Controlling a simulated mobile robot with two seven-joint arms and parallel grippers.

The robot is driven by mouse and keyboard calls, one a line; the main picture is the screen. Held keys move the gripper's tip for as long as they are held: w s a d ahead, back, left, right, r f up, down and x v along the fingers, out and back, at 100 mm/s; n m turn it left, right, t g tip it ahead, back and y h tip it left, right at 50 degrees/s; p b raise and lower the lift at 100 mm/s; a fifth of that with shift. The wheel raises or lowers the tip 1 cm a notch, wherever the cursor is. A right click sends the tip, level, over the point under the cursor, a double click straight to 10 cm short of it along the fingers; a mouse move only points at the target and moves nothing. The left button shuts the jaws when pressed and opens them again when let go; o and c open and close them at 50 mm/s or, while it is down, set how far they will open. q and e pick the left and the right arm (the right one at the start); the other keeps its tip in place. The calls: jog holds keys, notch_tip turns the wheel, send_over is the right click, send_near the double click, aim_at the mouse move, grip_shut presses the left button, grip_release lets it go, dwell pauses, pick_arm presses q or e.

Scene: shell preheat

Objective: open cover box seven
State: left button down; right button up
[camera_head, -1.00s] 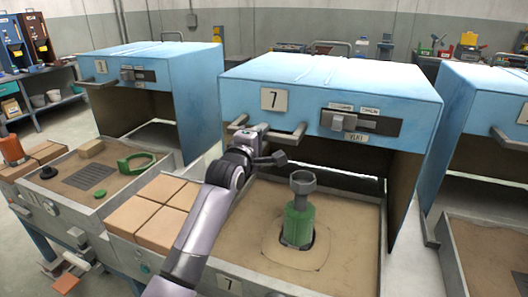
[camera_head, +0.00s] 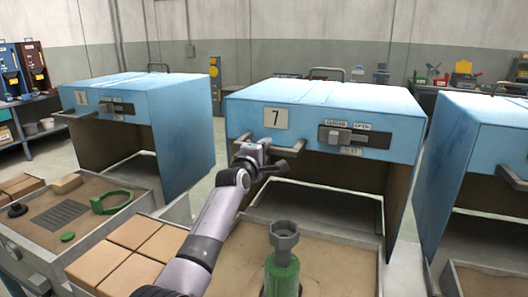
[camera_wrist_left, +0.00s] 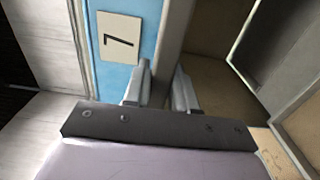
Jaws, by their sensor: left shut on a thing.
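Cover box seven (camera_head: 325,115) is a blue box-shaped cover with a 7 plate (camera_head: 275,118) and a grey bar handle (camera_head: 292,148) on its front. My left gripper (camera_head: 259,152) is at the left part of this handle. In the left wrist view the handle bar (camera_wrist_left: 177,35) runs between the two fingers (camera_wrist_left: 163,88), which are shut on it, beside the 7 plate. The cover's front is raised above the sand tray (camera_head: 340,262), with an open gap under it. My right gripper is not in view.
Similar blue covers stand left (camera_head: 150,110) and right (camera_head: 480,140). A grey slider (camera_head: 338,136) sits on the cover's front.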

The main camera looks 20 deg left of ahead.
pick_arm(q)
jog(key=c, duration=1)
grip_release()
jog(key=shift+s, duration=0.15)
jog(key=s, duration=0.7)
jog(key=shift+a, duration=0.1)
